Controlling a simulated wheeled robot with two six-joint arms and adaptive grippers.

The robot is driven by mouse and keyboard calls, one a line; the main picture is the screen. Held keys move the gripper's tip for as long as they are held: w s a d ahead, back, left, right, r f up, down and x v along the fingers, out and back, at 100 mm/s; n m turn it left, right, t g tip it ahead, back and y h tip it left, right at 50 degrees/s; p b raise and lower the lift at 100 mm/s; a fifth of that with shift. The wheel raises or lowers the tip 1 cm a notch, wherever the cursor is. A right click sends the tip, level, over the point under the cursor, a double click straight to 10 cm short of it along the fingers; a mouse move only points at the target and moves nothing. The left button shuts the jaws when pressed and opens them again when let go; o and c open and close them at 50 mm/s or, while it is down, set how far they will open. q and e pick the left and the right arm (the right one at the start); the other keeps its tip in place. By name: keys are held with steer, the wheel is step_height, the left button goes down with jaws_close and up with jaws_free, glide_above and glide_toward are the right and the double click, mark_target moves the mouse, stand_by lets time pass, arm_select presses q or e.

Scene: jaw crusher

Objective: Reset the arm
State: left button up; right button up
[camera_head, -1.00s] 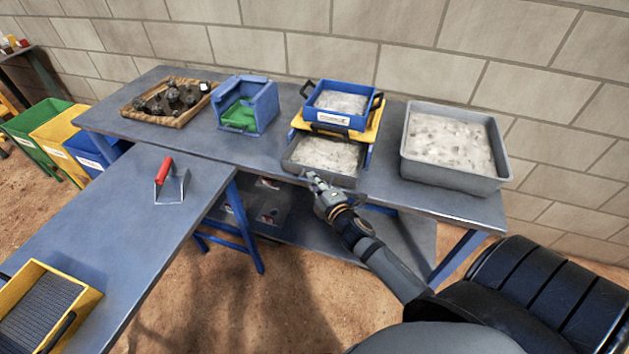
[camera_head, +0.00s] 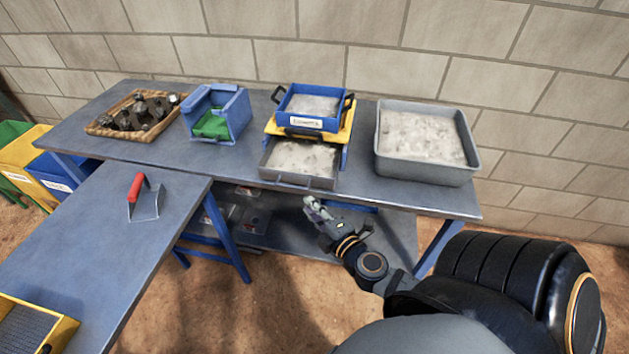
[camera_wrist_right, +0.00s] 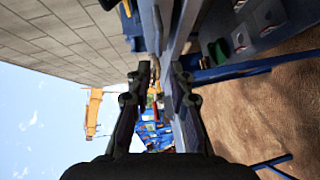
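My right gripper (camera_head: 310,203) is in front of the back table's front edge, below and apart from the grey drawer tray of the sieve stack. In the right wrist view my right gripper (camera_wrist_right: 163,72) shows its two dark fingers standing apart with nothing between them. The right arm is bent, with its forearm foreshortened toward my body. My left gripper is in neither view.
The back table (camera_head: 370,194) holds a grey bin (camera_head: 470,165) of pale gravel, a blue sieve tray (camera_head: 290,110) over a grey drawer tray (camera_head: 325,183), a blue box (camera_head: 237,115) and a rock basket (camera_head: 150,135). A red-handled scoop (camera_head: 138,187) lies on the side table (camera_head: 75,240).

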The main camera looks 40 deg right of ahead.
steer(key=shift+s+r, duration=0.1)
steer(key=shift+s, duration=0.4)
steer(key=s+d+f+m+g+h+p, duration=0.1)
steer(key=s+d+f+m+g, duration=0.25)
steer(key=f, duration=0.65)
steer(key=s+d+f+m+g, duration=0.2)
steer(key=s+f, duration=0.2)
steer(key=f, duration=0.7)
steer(key=s+d+f+m+g+h+p, duration=0.1)
steer(key=s+d+f+m+g, duration=0.2)
steer(key=f, duration=0.7)
steer(key=s+a+f+m+g+y, duration=0.1)
steer(key=s+a+f+m+g, duration=0.2)
steer(key=s+f, duration=0.4)
steer(key=s+a+f+m+g+y+p, duration=0.1)
steer(key=s+a+f+m+g, duration=0.2)
steer(key=s, duration=1.1)
steer(key=a+f, duration=0.3)
steer(key=f, duration=0.2)
steer(key=shift+a+f+m, duration=0.15)
steer(key=shift+f+m, duration=0.05)
steer(key=shift+m, duration=0.15)
steer(key=shift+g, duration=0.25)
